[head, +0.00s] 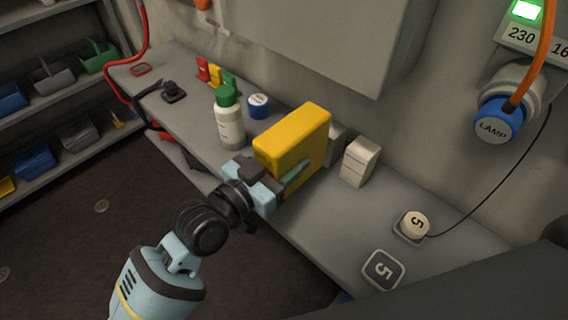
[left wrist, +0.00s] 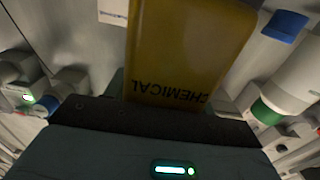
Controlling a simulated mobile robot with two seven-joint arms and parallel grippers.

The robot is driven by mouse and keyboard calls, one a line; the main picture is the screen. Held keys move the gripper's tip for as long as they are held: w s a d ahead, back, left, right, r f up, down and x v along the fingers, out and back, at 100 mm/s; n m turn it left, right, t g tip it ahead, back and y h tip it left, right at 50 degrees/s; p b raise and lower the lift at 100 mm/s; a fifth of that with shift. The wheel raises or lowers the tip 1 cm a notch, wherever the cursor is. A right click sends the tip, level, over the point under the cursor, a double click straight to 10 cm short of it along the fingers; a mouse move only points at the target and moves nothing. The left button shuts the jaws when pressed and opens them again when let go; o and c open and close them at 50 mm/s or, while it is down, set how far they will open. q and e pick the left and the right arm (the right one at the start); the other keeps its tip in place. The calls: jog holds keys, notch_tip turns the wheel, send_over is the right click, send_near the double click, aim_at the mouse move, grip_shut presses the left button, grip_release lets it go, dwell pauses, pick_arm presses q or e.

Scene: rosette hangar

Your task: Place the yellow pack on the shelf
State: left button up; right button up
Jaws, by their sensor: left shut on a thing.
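The yellow pack (head: 293,142) is a boxy block held by my left gripper (head: 268,182). In the left wrist view the pack (left wrist: 185,50) fills the upper middle, with the word CHEMICAL upside down on it. The jaws are shut on its near, lower end. In the head view the pack appears over the grey shelf (head: 318,235) along the wall; I cannot tell whether it touches the surface. It partly hides small pale boxes behind it. My right gripper is not in view.
Bins fill a rack (head: 70,115) at left.

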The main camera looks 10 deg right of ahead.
pick_arm(q)
jog(key=shift+w+d, duration=0.2)
jog(key=shift+w, duration=0.35)
notch_tip(320, 180, down, 4)
jog(key=shift+w+r+b, duration=0.1)
jog(key=shift+r+b, duration=0.1)
jog(key=shift+b, duration=0.1)
jog(key=shift+f, duration=0.15)
jog(key=o, duration=1.4)
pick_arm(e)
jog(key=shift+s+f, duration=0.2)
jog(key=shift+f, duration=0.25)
pick_arm(q)
jog(key=shift+o, duration=0.2)
